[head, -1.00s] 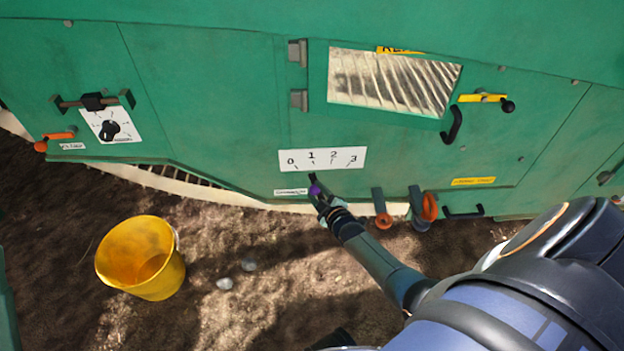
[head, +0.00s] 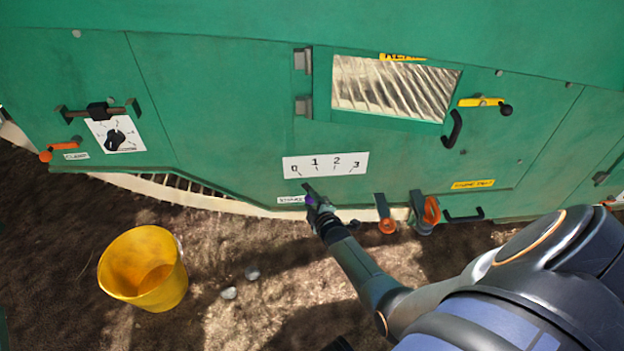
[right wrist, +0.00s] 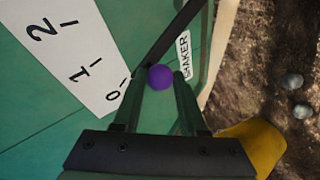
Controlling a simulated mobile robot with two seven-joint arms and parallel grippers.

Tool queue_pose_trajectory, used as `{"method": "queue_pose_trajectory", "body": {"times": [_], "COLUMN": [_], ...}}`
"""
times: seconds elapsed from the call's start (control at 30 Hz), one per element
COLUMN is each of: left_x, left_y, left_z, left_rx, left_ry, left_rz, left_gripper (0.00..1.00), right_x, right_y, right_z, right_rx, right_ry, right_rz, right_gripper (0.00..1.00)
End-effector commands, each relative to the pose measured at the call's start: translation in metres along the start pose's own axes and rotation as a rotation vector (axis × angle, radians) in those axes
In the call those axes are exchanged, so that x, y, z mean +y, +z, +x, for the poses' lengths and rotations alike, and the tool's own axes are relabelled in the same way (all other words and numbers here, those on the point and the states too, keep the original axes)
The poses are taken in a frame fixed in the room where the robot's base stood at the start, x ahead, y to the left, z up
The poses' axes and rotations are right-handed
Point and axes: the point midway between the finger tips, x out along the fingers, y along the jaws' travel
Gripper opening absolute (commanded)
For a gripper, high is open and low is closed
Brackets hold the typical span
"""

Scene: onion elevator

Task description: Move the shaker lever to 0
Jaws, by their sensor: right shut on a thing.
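The shaker lever (head: 306,188) is a dark bar with a purple ball knob (right wrist: 161,77), below the white 0–3 scale plate (head: 325,165) on the green machine. In the head view its upper end points up and left, close to the 0 mark. My right gripper (head: 311,202) is shut on the purple knob. In the right wrist view the knob sits between the fingertips, and the dark bar (right wrist: 176,38) runs up past it. The SHAKER label (right wrist: 185,55) is beside the knob.
A black dial (head: 114,140) is at far left.

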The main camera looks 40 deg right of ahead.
Motion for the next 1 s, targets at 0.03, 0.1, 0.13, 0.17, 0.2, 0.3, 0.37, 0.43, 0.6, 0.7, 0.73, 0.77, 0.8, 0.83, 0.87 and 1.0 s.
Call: {"method": "queue_pose_trajectory", "body": {"times": [0.03, 0.1, 0.13, 0.17, 0.2, 0.3, 0.37, 0.43, 0.6, 0.7, 0.73, 0.77, 0.8, 0.83, 0.87, 1.0], "left_x": [0.0001, 0.0001, 0.0001, 0.0002, 0.0002, 0.0002, 0.0001, 0.0001, -0.0001, -0.0002, -0.0002, -0.0002, -0.0003, -0.0004, -0.0005, -0.0018], "left_y": [0.0001, 0.0, 0.0, 0.0, 0.0, 0.0, -0.0001, -0.0001, -0.0004, -0.0005, -0.0006, -0.0006, -0.0007, -0.0008, -0.0011, -0.0039], "left_z": [-0.0001, 0.0, 0.0, 0.0, 0.0, 0.0, 0.0, 0.0001, 0.0004, 0.0006, 0.0006, 0.0007, 0.0008, 0.0009, 0.0012, 0.0042], "left_rx": [0.0, 0.0, 0.0, 0.0, 0.0, 0.0, 0.001, 0.001, 0.002, 0.003, 0.003, 0.003, 0.004, 0.004, 0.004, 0.005], "left_ry": [0.0, 0.0, 0.0, 0.0, 0.0, 0.0, 0.0, 0.0, 0.0, 0.0, 0.0, 0.0, 0.001, 0.001, 0.001, 0.002], "left_rz": [0.0, 0.0, 0.0, 0.0, 0.0, 0.0, 0.0, 0.0, 0.001, 0.001, 0.001, 0.002, 0.002, 0.002, 0.002, 0.006], "left_gripper": [0.0, 0.0, 0.0, 0.0, 0.0, 0.0, 0.0, 0.0, 0.0, 0.0, 0.0, 0.0, 0.0, 0.0, 0.0, 0.0], "right_x": [-0.0023, -0.0024, -0.0025, -0.0025, -0.0025, -0.0026, -0.0027, -0.0025, -0.0015, -0.0011, -0.001, -0.0009, -0.0008, -0.0006, -0.0002, 0.0035], "right_y": [-0.0016, -0.0016, -0.0016, -0.0017, -0.0017, -0.0018, -0.0018, -0.0016, -0.0009, -0.0007, -0.0006, -0.0006, -0.0005, -0.0004, -0.0004, -0.0003], "right_z": [0.0, 0.0, 0.0, 0.0, 0.0001, 0.0001, 0.0001, 0.0001, 0.0001, 0.0001, 0.0001, 0.0001, 0.0001, -0.0001, -0.0002, -0.0023], "right_rx": [0.001, 0.0, 0.0, 0.001, 0.001, 0.001, 0.001, 0.001, 0.0, 0.0, 0.0, 0.0, 0.0, 0.0, 0.0, 0.0], "right_ry": [-0.005, -0.005, -0.006, -0.006, -0.006, -0.006, -0.006, -0.006, -0.004, -0.003, -0.003, -0.002, -0.002, -0.002, -0.002, -0.002], "right_rz": [-0.003, -0.004, -0.004, -0.004, -0.004, -0.004, -0.004, -0.003, -0.003, -0.002, -0.002, -0.002, -0.002, -0.002, -0.002, -0.003], "right_gripper": [0.0, 0.0, 0.0, 0.0, 0.0, 0.0, 0.47, 0.55, 0.71, 0.71, 0.71, 0.71, 0.71, 0.71, 0.71, 0.71]}}
